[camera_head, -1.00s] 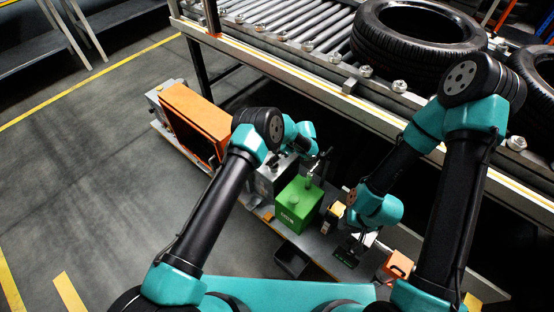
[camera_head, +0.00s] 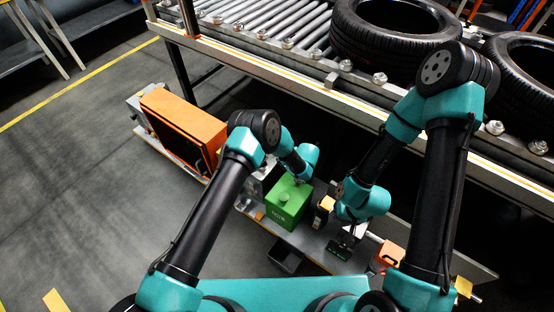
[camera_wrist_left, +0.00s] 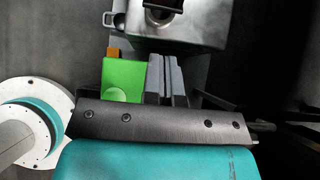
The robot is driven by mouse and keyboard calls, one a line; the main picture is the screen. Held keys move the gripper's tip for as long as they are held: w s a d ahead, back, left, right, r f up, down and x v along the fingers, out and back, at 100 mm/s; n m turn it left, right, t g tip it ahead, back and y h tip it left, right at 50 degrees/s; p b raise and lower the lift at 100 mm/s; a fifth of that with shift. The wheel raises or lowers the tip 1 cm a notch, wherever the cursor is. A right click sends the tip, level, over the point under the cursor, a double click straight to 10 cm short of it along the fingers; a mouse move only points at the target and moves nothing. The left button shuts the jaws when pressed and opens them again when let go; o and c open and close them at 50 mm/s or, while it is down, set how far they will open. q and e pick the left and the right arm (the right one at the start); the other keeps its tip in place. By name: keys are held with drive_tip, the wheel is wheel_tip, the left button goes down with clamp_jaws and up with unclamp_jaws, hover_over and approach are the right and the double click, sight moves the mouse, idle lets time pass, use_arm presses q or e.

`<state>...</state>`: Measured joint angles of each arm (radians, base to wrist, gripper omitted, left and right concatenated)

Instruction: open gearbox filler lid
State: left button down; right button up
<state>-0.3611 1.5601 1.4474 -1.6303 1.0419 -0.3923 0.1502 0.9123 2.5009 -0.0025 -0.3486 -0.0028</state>
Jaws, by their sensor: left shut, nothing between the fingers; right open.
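A green box (camera_head: 286,203) with a round green cap stands on the grey bench below the conveyor. It also shows in the left wrist view (camera_wrist_left: 124,72). Beyond it in that view is a grey metal housing (camera_wrist_left: 200,35) with a dark lid-like part (camera_wrist_left: 163,5) on top, cut by the frame edge. I cannot tell which holds the filler lid. My left gripper (camera_wrist_left: 168,78) is shut and empty beside the green box; its wrist hides it in the head view. My right gripper (camera_head: 347,236) is open, pointing down over the bench right of the green box.
An orange-fronted cabinet (camera_head: 184,124) stands at the bench's left end. A small orange box (camera_head: 388,254) lies to the right. The roller conveyor (camera_head: 285,42) with tyres (camera_head: 395,30) runs behind. Open floor (camera_head: 75,190) lies to the left.

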use_arm(q)
drive_tip(key=w+a+f, duration=0.6)
drive_tip(key=a, duration=0.2)
drive_tip(key=shift+f, duration=0.2)
idle(0.4)
